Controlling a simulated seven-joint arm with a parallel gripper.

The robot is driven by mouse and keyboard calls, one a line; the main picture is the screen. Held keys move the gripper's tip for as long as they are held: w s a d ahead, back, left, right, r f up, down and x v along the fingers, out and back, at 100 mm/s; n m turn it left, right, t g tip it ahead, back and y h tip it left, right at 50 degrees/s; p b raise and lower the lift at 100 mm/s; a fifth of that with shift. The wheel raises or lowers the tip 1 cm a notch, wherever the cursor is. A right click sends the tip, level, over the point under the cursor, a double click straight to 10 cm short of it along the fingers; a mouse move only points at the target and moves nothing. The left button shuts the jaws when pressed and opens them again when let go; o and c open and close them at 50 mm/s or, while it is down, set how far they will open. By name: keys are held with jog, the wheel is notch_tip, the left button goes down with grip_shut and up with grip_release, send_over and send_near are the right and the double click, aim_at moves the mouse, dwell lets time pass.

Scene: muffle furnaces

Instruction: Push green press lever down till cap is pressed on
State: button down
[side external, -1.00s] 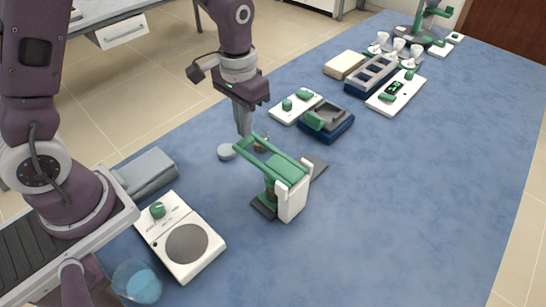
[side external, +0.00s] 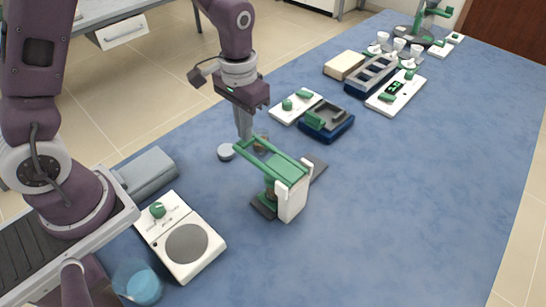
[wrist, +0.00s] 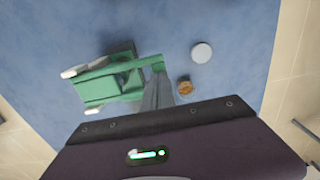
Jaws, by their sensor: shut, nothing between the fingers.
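The green press lever (side external: 272,160) is a long frame reaching from the white press body (side external: 293,198) toward my gripper. It slopes up toward its free end. In the wrist view the lever (wrist: 100,88) lies left of my fingers. My gripper (side external: 244,137) is shut and empty, its fingertips at the lever's free end; I cannot tell whether they touch it. The fingers also show in the wrist view (wrist: 158,82). The space under the lever is mostly hidden, so I cannot make out the cap there.
A small brown-topped jar (wrist: 184,87) and a pale round disc (wrist: 201,53) stand close to my fingers. A white hotplate-like device (side external: 183,240) and a beaker of blue liquid (side external: 142,284) are at the front left. The blue table to the right is clear.

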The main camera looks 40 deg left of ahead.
jog(key=shift+d+f, duration=0.1)
jog(key=shift+f, duration=1.8)
dwell(1.8)
jog(key=shift+r, duration=5.05)
jog(key=s+a+r+t, duration=0.1)
jog(key=s+r+t, duration=0.1)
jog(key=s+r, duration=0.4)
jog(key=s+r+t, duration=0.3)
jog(key=s+r, duration=0.2)
jog(key=s, duration=0.8)
jog(key=shift+a+r+t, duration=0.3)
jog(key=shift+a+r, duration=0.05)
jog(key=shift+a, duration=0.05)
